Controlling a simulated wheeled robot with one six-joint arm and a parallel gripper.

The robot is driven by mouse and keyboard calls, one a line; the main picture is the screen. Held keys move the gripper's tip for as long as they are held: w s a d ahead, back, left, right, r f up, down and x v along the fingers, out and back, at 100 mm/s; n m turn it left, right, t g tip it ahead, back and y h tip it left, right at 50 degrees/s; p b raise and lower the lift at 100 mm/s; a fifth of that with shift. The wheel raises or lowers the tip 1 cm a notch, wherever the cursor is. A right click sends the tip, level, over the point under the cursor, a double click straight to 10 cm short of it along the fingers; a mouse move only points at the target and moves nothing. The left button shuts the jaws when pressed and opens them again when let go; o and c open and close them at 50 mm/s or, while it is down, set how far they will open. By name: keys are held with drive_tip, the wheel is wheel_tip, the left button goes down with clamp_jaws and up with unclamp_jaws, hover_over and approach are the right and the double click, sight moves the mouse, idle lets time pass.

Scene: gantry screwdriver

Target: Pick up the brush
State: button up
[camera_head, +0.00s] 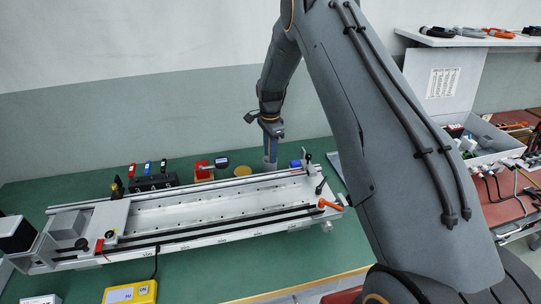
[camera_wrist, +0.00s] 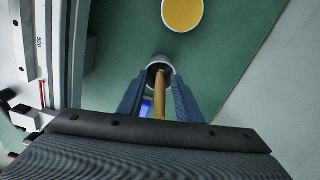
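The brush shows as a wooden handle (camera_wrist: 160,98) in the wrist view, standing up from a white round cup (camera_wrist: 166,61). Its lower end is hidden inside the cup. My gripper (camera_wrist: 159,92) is open, with its two blue fingers on either side of the handle and a gap visible on both sides. In the head view, my gripper (camera_head: 270,150) points down behind the gantry, near its right half. The brush is too hidden by the fingers to make out there.
The long white gantry (camera_head: 215,208) lies in front of my gripper on the green table (camera_head: 210,270). A yellow round dish (camera_head: 243,171) is just left of my gripper and also shows in the wrist view (camera_wrist: 182,14). A red block (camera_head: 203,170) stands further left.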

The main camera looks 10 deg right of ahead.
drive_tip(key=shift+c, duration=0.5)
clamp_jaws()
drive_tip(key=shift+r, duration=0.1)
wheel_tip(320, 180, up, 10)
drive_tip(key=b, duration=0.3)
